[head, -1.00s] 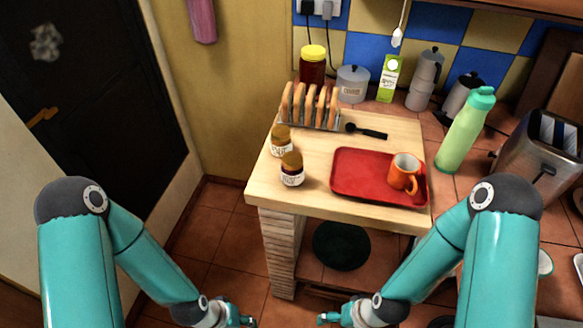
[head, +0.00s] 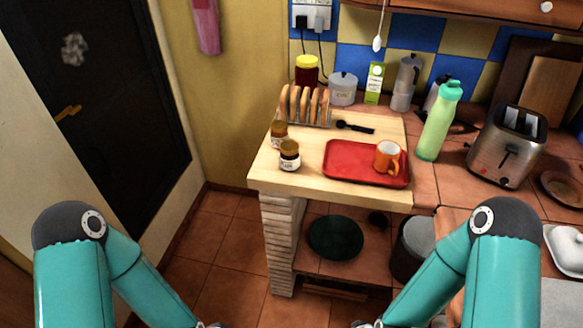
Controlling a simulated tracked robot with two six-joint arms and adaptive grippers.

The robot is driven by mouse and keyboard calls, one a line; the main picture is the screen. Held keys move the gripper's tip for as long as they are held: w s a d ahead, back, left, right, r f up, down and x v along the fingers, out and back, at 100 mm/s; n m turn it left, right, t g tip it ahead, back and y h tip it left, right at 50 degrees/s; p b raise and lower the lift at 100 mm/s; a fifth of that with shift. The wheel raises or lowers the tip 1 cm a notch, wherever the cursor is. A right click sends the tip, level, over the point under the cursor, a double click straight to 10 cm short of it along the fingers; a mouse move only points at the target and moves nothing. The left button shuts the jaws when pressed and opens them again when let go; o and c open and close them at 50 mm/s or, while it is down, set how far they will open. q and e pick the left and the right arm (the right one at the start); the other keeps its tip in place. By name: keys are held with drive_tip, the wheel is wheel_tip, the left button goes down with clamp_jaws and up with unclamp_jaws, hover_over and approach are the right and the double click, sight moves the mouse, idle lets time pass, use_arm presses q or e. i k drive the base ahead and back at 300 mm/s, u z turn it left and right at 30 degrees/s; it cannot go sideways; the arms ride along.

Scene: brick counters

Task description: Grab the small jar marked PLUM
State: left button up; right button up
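Two small jars with gold-brown lids and white labels stand upright on the wooden counter top (head: 268,178) near its left edge. The front jar (head: 289,158) is dark. The back jar (head: 279,135) stands close behind it, slightly left, in front of the toast rack. The label writing is too small to read, so I cannot tell which one says PLUM. Both my arms reach down to the bottom edge of the head view, well short of the jars.
A toast rack (head: 304,105) with toast stands behind the jars. A red tray (head: 345,171) with an orange mug (head: 387,157) lies to their right, and a black spoon (head: 355,127) behind it. A green bottle (head: 437,122) and a toaster (head: 506,147) stand further right.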

sight(289, 154)
drive_tip(key=u, duration=0.6)
drive_tip(key=i, duration=0.4)
drive_tip(key=u, duration=0.1)
